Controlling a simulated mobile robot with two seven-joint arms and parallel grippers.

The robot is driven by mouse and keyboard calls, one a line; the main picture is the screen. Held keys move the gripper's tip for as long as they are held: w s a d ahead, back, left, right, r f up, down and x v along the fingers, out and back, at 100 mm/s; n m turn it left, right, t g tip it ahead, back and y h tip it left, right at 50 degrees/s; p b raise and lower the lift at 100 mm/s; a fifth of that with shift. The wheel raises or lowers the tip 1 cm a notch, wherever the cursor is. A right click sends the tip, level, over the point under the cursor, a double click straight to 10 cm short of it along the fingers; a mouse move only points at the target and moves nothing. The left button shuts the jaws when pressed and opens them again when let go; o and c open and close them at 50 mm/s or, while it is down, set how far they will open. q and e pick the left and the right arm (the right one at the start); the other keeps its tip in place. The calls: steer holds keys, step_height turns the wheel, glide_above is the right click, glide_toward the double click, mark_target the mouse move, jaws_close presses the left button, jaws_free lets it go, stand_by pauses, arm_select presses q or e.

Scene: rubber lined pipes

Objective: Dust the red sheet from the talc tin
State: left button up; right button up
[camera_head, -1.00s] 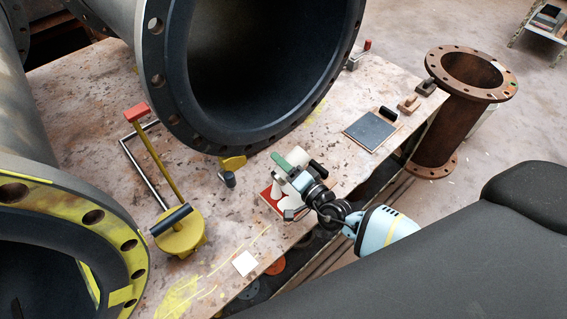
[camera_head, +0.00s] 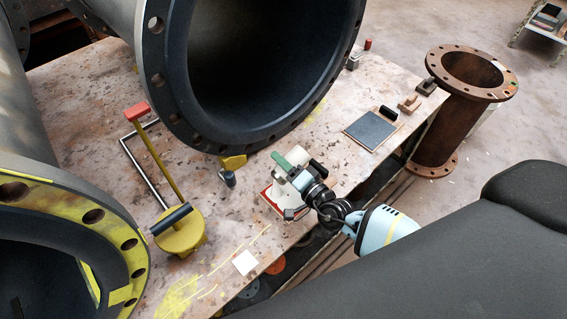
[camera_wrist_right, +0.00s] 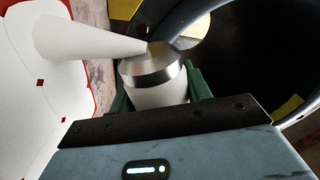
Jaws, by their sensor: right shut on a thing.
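My right gripper (camera_head: 290,168) is above the red sheet (camera_head: 267,204) near the table's front edge. Its green fingers are shut on the talc tin (camera_head: 298,157), which also shows in the right wrist view as a pale cylinder with a silver band (camera_wrist_right: 160,92). The tin is tilted. A white cone of talc (camera_wrist_right: 85,38) spreads from its top toward the sheet. In the right wrist view white covers most of the sheet, with a red rim (camera_wrist_right: 64,9) and a few small red spots (camera_wrist_right: 40,82) showing. My left gripper is not in view.
A large black-lined pipe (camera_head: 270,60) stands close behind the gripper. A yellow disc with a dark handle (camera_head: 180,235) and a white square (camera_head: 245,262) are at left. A dark slab (camera_head: 372,129) lies at right. The table around the white square is mostly clear.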

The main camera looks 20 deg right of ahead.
steer(key=m+b, duration=0.2)
steer(key=m, duration=0.2)
steer(key=shift+m, duration=0.4)
steer(key=m, duration=0.2)
steer(key=m+b, duration=0.1)
steer(key=m, duration=0.1)
steer(key=shift+r, duration=0.25)
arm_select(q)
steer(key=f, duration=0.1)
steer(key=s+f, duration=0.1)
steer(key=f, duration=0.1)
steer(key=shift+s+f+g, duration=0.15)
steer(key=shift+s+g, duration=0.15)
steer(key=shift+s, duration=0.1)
arm_select(e)
steer(key=shift+r, duration=0.15)
